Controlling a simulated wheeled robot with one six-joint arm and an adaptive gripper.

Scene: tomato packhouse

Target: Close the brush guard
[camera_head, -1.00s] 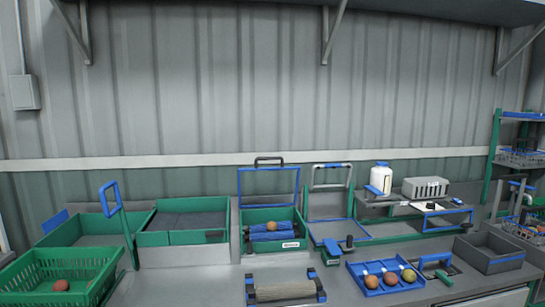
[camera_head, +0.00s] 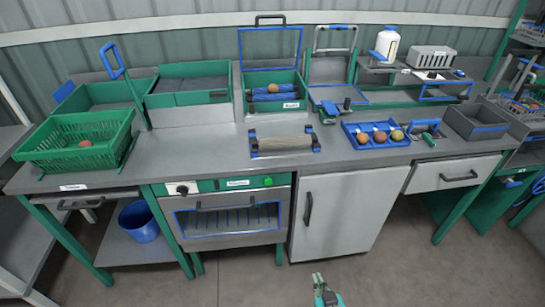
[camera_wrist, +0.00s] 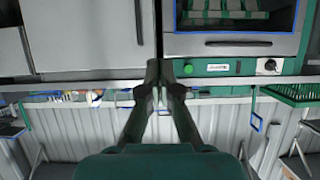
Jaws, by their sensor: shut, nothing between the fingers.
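The brush guard (camera_head: 302,48) is a clear panel in a blue frame with a dark handle on its top edge. It stands upright, open, at the back of a green brush box (camera_head: 288,104). Blue brush rollers (camera_head: 262,97) lie in the box, with an orange-brown tomato (camera_head: 272,88) on them. My gripper (camera_head: 319,279) is low in front of the bench, well away from the guard. In the wrist view its fingers (camera_wrist: 165,68) are together and empty. The guard cannot be made out in the wrist view.
A roller unit (camera_head: 283,143) and a blue tray (camera_head: 350,142) of tomatoes lie on the bench in front of the box. A green crate (camera_head: 55,150) stands at left. Below are an oven-like cabinet (camera_head: 230,225) and a white door (camera_head: 345,215).

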